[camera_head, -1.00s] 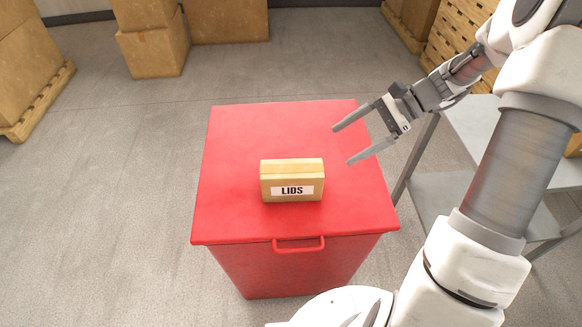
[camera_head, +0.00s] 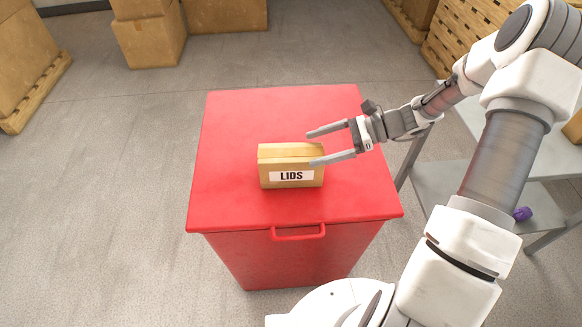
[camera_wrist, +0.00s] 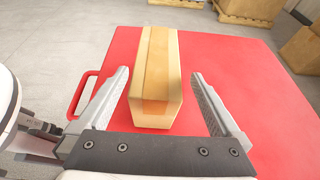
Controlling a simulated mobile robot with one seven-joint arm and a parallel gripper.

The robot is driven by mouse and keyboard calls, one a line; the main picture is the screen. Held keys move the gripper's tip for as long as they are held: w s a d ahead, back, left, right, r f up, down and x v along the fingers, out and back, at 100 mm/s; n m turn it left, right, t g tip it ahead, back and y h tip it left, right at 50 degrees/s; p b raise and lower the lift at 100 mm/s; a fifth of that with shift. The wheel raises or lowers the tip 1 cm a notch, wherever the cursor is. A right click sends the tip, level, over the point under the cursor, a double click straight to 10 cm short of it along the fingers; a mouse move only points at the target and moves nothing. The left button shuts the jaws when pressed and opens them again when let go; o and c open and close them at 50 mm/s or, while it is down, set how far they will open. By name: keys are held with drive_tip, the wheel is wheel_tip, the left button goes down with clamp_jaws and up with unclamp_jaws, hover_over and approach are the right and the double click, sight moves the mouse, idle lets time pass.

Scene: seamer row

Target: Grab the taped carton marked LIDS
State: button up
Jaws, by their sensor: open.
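The taped carton marked LIDS (camera_head: 291,166) is a small tan box with a white label. It lies on the red bin's flat lid (camera_head: 240,120), its label facing the bin's handle. My gripper (camera_head: 312,149) is open at the carton's right end, and one fingertip overlaps the carton's edge in the head view. Gaps show on both sides. I cannot tell whether either finger touches it.
The red bin has a handle (camera_head: 298,233) at its front. A grey metal shelf (camera_head: 440,180) with a purple item (camera_head: 522,214) stands at the right. Large cartons (camera_head: 150,38) and pallets stand at the back. Floor on the left is clear.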

sight(291, 156)
drive_tip(key=b+x, duration=0.1)
drive_tip(key=x, duration=0.6)
drive_tip(key=shift+s+a+b, duration=0.2)
drive_tip(key=shift+b, duration=0.1)
drive_tip(key=shift+c, duration=0.2)
clamp_jaws()
